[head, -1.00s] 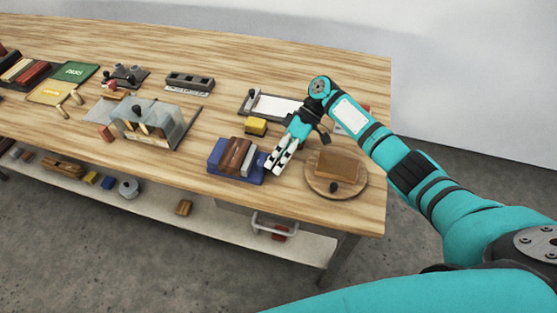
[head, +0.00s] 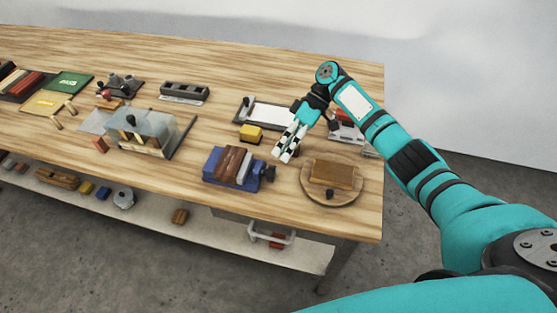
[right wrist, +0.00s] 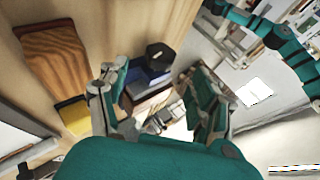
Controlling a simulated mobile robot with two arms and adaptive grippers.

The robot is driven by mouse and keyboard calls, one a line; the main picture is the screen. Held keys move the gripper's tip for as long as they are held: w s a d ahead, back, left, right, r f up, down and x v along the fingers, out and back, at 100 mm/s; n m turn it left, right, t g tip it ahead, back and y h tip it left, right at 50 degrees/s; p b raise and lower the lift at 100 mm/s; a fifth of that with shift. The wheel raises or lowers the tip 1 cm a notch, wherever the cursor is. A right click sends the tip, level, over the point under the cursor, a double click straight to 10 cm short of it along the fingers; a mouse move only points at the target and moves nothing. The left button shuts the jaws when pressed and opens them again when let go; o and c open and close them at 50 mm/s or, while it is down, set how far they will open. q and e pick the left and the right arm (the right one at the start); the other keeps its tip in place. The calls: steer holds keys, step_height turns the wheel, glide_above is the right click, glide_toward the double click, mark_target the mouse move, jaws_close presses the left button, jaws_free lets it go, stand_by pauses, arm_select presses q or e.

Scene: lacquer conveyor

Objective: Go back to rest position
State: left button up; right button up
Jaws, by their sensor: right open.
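My right gripper (head: 285,153) is open and empty above the workbench (head: 330,226). It hangs between the blue vise (head: 213,167) and the round wooden disc (head: 314,196), apart from both. Its two fingers stand spread in the right wrist view (right wrist: 158,85), with nothing between them. The vise holds a brown piece (head: 231,162) and shows beyond the fingers in the wrist view (right wrist: 150,78). A brown block (head: 334,173) lies on the disc. My left gripper is not seen.
A yellow block (head: 251,132) and a framed white sheet (head: 272,115) lie behind the vise. A clear-covered box (head: 150,129) stands to the left. A lower shelf (head: 225,234) runs under the bench. Bare benchtop lies along the right front edge.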

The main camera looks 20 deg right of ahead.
steer(key=shift+v, duration=0.95)
